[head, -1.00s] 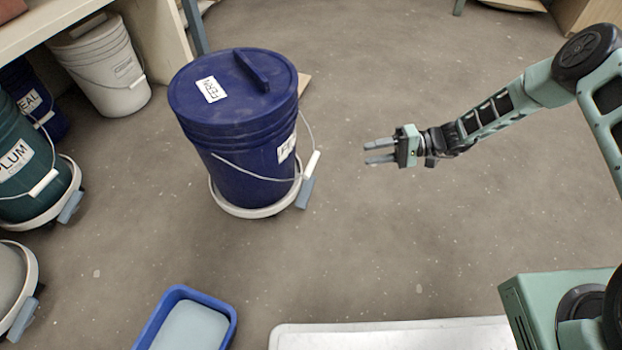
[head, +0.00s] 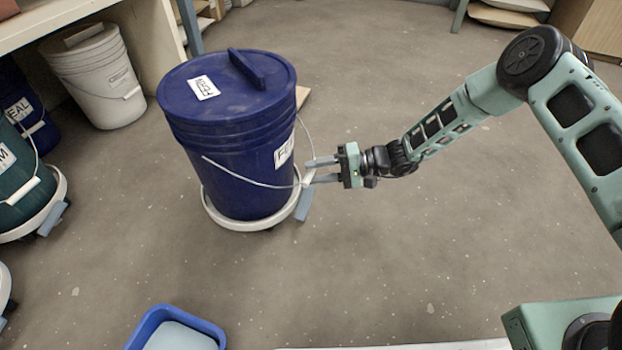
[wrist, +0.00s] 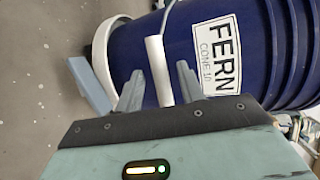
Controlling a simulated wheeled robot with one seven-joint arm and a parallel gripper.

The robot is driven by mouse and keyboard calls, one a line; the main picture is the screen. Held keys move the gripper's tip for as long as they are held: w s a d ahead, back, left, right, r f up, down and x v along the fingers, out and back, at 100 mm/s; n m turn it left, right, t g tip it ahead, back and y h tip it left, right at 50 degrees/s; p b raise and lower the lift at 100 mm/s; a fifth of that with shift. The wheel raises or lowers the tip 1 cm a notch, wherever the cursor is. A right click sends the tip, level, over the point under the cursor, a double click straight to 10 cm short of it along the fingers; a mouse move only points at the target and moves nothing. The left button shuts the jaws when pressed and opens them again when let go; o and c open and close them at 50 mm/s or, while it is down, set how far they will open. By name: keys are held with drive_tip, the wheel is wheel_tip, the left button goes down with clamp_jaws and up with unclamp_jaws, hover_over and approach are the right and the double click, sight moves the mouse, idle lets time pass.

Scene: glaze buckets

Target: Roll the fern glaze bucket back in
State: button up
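The fern bucket (head: 235,165) is dark blue with a lid and a FERN label, and stands upright on a round white dolly (head: 230,222) with a grey tab (head: 304,204). Its wire handle hangs on the right side with a white grip (wrist: 158,70). My gripper (head: 308,171) is at the bucket's right side. In the wrist view its two fingers (wrist: 158,88) are apart, one on each side of the white grip, with gaps showing. The bucket's label (wrist: 219,54) shows behind the fingers.
A teal bucket (head: 20,190) on a dolly (head: 55,205) and a blue bucket (head: 28,115) stand at the left. A white bucket (head: 98,78) is by the bench (head: 40,25). A blue tub (head: 150,325) lies in front. Floor behind and right of the fern bucket is open.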

drive_tip(key=shift+a+f, duration=0.15)
drive_tip(key=shift+a, duration=0.8)
clamp_jaws()
drive_tip(key=shift+a, duration=0.15)
